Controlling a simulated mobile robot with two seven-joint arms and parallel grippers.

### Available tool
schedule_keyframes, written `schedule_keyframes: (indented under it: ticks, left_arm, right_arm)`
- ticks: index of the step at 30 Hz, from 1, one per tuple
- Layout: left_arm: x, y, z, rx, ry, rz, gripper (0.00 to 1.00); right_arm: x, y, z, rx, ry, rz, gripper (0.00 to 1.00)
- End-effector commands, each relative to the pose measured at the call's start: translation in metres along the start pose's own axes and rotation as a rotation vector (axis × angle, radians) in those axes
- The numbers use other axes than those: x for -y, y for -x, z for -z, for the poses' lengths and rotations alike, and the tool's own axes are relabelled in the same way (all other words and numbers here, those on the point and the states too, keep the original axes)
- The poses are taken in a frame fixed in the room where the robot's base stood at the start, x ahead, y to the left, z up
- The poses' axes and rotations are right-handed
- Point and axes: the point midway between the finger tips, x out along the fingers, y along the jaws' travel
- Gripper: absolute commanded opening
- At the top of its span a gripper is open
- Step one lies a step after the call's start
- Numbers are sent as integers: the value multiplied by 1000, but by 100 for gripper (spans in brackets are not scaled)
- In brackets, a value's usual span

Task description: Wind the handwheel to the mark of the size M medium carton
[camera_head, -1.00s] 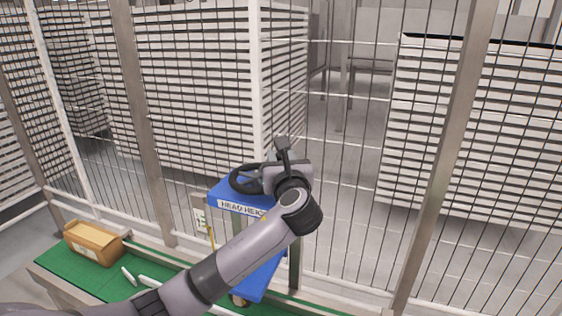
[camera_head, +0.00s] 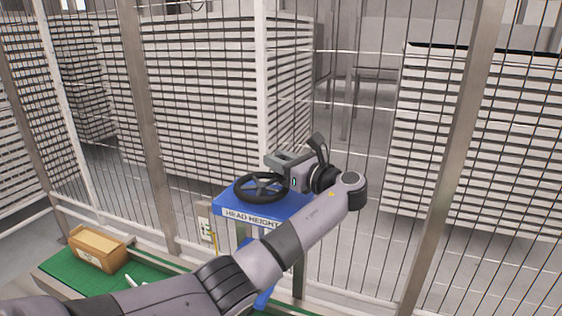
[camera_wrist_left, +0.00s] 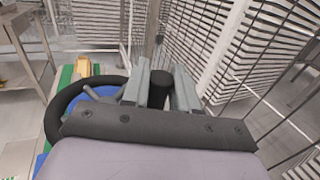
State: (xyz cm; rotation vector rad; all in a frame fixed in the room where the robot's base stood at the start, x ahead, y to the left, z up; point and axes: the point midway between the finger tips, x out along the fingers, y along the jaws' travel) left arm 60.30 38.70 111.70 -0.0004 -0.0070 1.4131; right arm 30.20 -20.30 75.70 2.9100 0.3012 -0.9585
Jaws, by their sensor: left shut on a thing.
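The black handwheel (camera_head: 262,199) lies flat on top of the blue housing (camera_head: 226,201), whose front label reads HEAD HEIGHT (camera_head: 251,218). My left gripper (camera_head: 288,160) is at the wheel's far right side. In the left wrist view a black upright knob (camera_wrist_left: 160,87) stands between its fingers, and the wheel rim (camera_wrist_left: 52,125) curves off to the left. The gripper is shut on this knob. A small pale plate (camera_head: 205,228) beside a yellow strip shows left below the housing; its marks are too small to read. My right gripper is out of view.
A wire fence with metal posts (camera_head: 455,140) stands close behind the wheel. My left forearm covers the middle of the belt and part of the housing's stand.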

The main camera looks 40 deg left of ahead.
Motion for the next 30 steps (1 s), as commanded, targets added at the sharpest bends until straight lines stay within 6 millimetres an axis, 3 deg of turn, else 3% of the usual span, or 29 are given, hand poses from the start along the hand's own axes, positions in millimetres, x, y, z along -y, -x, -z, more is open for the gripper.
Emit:
schedule_keyframes:
  ticks: [20, 21, 22, 30]
  left_arm:
    - [-2, -3, 9, -14, -13, -51, 0]
    - [-2, -3, 9, -14, -13, -51, 35]
    - [-2, -3, 9, -14, -13, -51, 45]
    - [-1, -3, 5, -8, -8, -47, 45]
  right_arm:
    - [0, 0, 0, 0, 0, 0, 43]
    - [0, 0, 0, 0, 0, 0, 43]
    - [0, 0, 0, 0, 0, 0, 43]
    - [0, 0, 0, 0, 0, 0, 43]
